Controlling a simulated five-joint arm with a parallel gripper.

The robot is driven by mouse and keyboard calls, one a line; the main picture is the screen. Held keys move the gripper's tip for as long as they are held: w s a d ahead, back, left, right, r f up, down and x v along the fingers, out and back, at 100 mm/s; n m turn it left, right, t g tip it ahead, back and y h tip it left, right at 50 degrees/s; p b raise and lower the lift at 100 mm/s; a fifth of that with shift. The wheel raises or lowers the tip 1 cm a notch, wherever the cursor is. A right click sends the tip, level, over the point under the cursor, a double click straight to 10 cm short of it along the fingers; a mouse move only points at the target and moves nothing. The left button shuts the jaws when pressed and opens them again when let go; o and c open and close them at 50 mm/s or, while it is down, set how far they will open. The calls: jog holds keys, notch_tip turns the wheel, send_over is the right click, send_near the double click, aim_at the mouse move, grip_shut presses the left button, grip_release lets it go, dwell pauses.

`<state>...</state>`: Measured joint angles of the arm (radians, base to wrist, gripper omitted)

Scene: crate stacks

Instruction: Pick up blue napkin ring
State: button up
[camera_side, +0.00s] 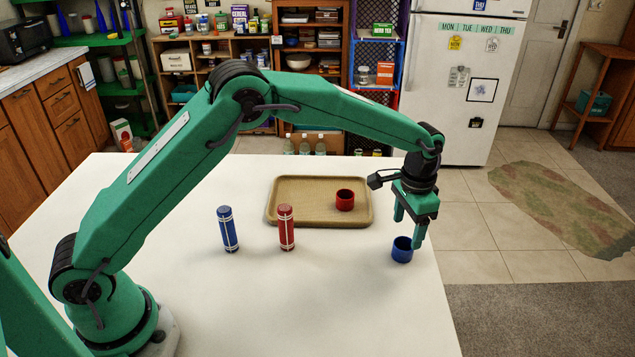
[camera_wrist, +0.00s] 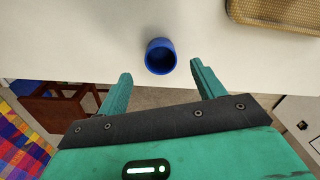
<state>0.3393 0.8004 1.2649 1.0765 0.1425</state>
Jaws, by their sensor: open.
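The blue napkin ring (camera_side: 402,250) stands upright on the white table near its right edge. My gripper (camera_side: 408,232) is open and empty, pointing down close above the ring, with its fingertips a little higher than or level with the ring's top in the side view. In the wrist view the blue napkin ring (camera_wrist: 160,56) lies ahead of and between the two spread fingers of my gripper (camera_wrist: 160,72). I cannot tell whether a finger touches the ring.
A tan tray (camera_side: 300,220) lies behind on the table, holding a red napkin ring (camera_side: 345,200). A blue rolled napkin (camera_side: 228,230) and a red rolled napkin (camera_side: 286,228) stand upright to the left. The table's front part is clear. The table edge (camera_side: 440,270) is close to the ring.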

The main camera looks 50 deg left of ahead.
aim_at(404, 244)
jog(key=shift+f, duration=0.45)
jog(key=shift+f, duration=0.1)
jog(key=shift+f, duration=2.5)
jog(key=c, duration=1.1)
